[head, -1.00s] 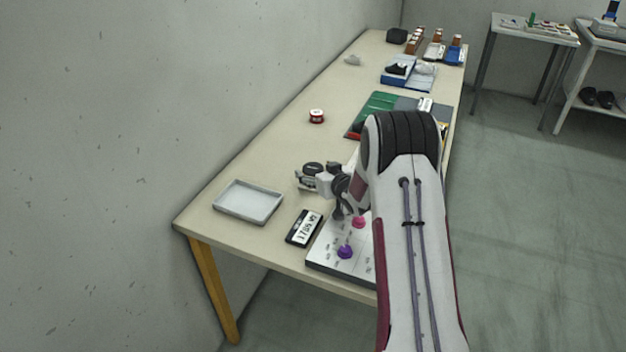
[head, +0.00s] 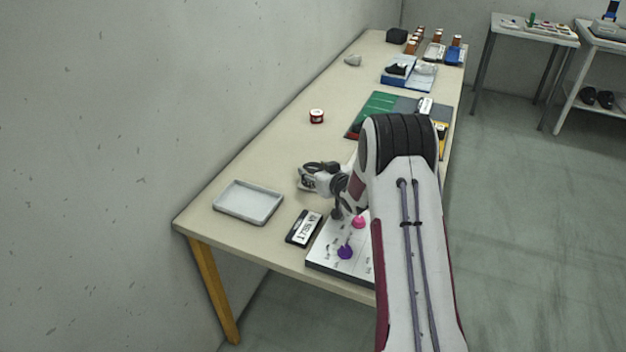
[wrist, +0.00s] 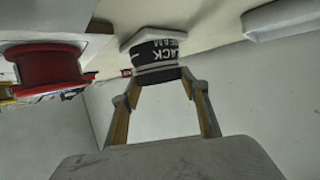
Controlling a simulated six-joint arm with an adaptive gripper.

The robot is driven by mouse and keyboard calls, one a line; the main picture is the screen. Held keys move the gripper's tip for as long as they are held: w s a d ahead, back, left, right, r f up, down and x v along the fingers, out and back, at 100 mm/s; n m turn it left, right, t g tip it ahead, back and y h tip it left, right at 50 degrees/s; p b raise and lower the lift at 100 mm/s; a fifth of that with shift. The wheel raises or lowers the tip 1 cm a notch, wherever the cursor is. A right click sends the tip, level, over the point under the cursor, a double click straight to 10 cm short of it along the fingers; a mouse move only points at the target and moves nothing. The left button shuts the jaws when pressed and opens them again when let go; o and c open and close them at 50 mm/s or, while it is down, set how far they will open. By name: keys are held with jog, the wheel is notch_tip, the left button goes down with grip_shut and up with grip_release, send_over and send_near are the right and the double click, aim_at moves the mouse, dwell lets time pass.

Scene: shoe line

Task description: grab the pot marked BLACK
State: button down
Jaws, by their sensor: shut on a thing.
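The pot marked BLACK (wrist: 157,52) is in the wrist view, a round jar with a dark label in pale lettering and a white, angular end. It sits between the two fingertips of my gripper (wrist: 160,82), which is shut on it. In the head view my gripper (head: 318,178) is over the near part of the table, behind my arm. The pot is too small and covered there to make out clearly. Whether it touches the table is hard to tell.
A red spool-like tin (wrist: 47,66) is at left in the wrist view. On the table (head: 270,150) are a white tray (head: 248,202), a black number plate (head: 304,228), a board with pink and purple knobs (head: 330,255) and a small red-and-white tin (head: 317,116).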

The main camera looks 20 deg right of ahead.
aim_at(314, 171)
jog(key=shift+r, duration=0.2)
notch_tip(314, 171, up, 10)
dwell(0.8)
jog(key=shift+f, duration=0.1)
jog(key=shift+w+a, duration=0.1)
jog(key=shift+a, duration=0.05)
dwell(0.4)
